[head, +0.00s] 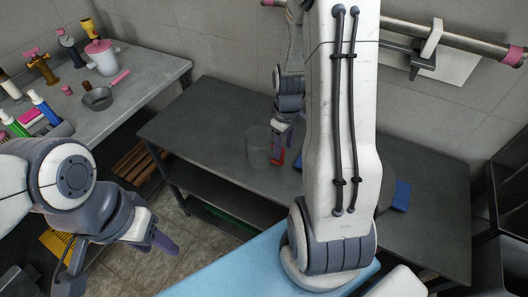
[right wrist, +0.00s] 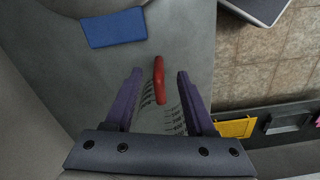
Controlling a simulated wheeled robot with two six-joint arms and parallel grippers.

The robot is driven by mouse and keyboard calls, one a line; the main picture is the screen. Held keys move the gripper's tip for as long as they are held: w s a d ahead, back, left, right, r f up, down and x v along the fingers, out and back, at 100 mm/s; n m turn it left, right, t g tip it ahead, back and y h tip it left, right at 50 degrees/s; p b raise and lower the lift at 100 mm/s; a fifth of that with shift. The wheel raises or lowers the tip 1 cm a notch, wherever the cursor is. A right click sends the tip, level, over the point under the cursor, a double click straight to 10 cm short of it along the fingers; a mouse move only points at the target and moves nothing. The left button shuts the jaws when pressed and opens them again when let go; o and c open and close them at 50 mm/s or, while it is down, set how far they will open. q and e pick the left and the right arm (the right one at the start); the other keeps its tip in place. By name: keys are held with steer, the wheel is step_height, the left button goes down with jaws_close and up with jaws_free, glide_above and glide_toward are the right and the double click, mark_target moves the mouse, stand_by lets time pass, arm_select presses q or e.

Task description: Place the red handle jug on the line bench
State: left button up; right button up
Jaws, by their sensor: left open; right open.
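The jug (head: 257,147) is clear, with a red handle (head: 279,157), and stands upright on the dark grey bench (head: 205,125) below the wall pipe. My right gripper (head: 284,146) is open at the handle side of the jug. In the right wrist view, the red handle (right wrist: 159,80) lies between the open fingers of the right gripper (right wrist: 159,85), with a gap on both sides. The jug's measuring marks (right wrist: 172,115) show beside the handle. My left gripper (head: 162,242) is at the lower left, above the floor, away from the jug.
A grey table (head: 140,75) at the left holds a pink-lidded pot (head: 102,58), a pan (head: 97,98), bottles and fittings. A pipe (head: 450,40) runs along the wall.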

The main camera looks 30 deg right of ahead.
steer(key=shift+w+f, duration=0.15)
steer(key=shift+f, duration=2.6)
jaws_close()
